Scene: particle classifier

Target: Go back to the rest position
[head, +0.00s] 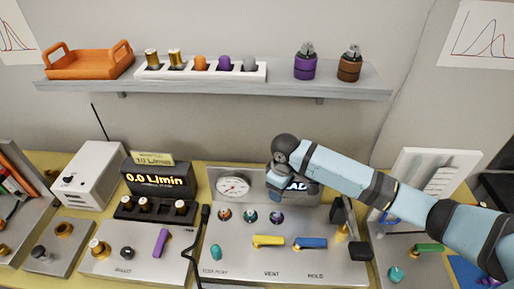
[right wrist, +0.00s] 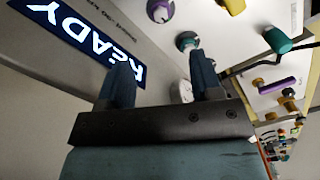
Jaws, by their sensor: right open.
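My right arm reaches in from the right in the head view and bends down at a dark joint in front of the display panel. My right gripper (right wrist: 162,72) is open in the right wrist view, with two dark blue fingers apart and nothing held between them. It is close to the lit READY display (right wrist: 85,42), which is partly covered by my arm in the head view (head: 297,187). In the head view my gripper's fingers are hard to make out. My left gripper is not in view.
The console has a gauge (head: 233,187), a green-ringed port (head: 250,217), a yellow handle (head: 268,240) and a blue handle (head: 311,243). A flow meter (head: 157,181) stands left. Above, a shelf (head: 215,90) holds an orange tray (head: 90,68) and canisters. Free air lies between shelf and console.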

